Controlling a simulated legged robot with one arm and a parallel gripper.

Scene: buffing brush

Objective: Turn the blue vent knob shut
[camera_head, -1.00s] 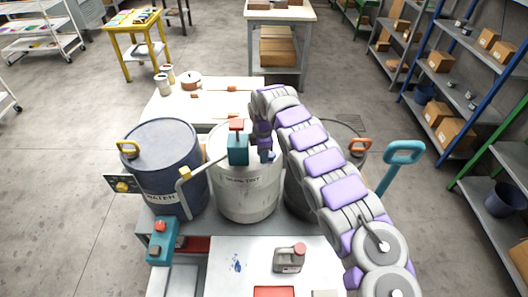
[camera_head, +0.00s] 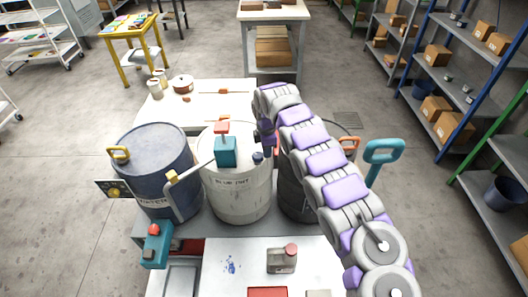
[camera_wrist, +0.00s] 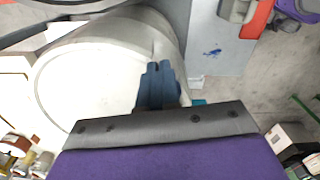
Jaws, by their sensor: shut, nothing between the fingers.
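The white drum (camera_head: 235,190) stands in the middle of the head view, its printed label facing me. The small dark blue vent knob (camera_head: 257,157) sits on its lid near the right front rim. My gripper (camera_head: 268,143) is shut and empty, just right of and above the knob in the head view. I cannot tell whether it touches the knob.
A teal pump (camera_head: 226,150) with a red top and a pipe stands on the lid left of the knob. A blue drum (camera_head: 155,170) is at left; a dark drum (camera_head: 295,198) is partly behind my arm. A grey canister (camera_head: 282,260) stands on the front white surface.

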